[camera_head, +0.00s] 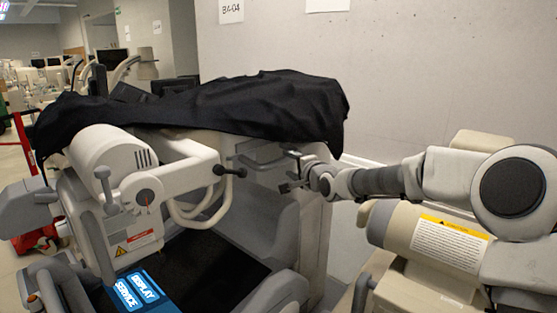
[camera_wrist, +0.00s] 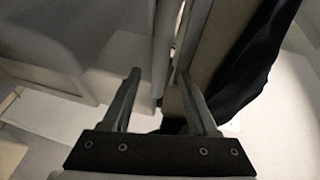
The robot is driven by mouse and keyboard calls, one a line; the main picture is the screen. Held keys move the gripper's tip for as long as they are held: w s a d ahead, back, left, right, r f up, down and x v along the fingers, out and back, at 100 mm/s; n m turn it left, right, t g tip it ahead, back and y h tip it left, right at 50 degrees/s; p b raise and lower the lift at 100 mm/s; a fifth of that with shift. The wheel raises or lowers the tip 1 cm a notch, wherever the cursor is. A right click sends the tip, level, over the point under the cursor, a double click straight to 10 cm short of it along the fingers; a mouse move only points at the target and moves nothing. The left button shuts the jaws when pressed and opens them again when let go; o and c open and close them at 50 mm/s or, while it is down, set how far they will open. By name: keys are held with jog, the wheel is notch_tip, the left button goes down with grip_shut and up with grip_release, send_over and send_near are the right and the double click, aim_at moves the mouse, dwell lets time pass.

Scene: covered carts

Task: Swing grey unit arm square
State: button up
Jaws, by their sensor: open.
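The grey unit (camera_head: 112,150) stands at left in the head view, with a rounded head, a vent and a dial with a red mark. Its pale arm (camera_head: 185,172) reaches right from the dial and ends at a black ball-ended handle (camera_head: 229,171). The arm looks angled in the picture; I cannot tell whether it is square. My gripper (camera_head: 287,171) is open and empty, right of the handle and apart from it. In the wrist view my gripper's fingers (camera_wrist: 158,88) are spread, with pale panels and dark cloth beyond; the handle is not recognisable there.
A black cover (camera_head: 215,108) drapes over the cart behind the unit, its edge hanging above my gripper. A grey bracket (camera_head: 262,157) sits between the handle and my gripper in the picture. A cream machine with a warning label (camera_head: 450,241) stands at right. A wall closes the back.

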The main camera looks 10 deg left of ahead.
jog(key=p+x, duration=0.1)
jog(key=x, duration=0.7)
jog(key=shift+w, duration=0.2)
jog(key=shift+a, duration=0.15)
grip_shut()
dwell(1.1)
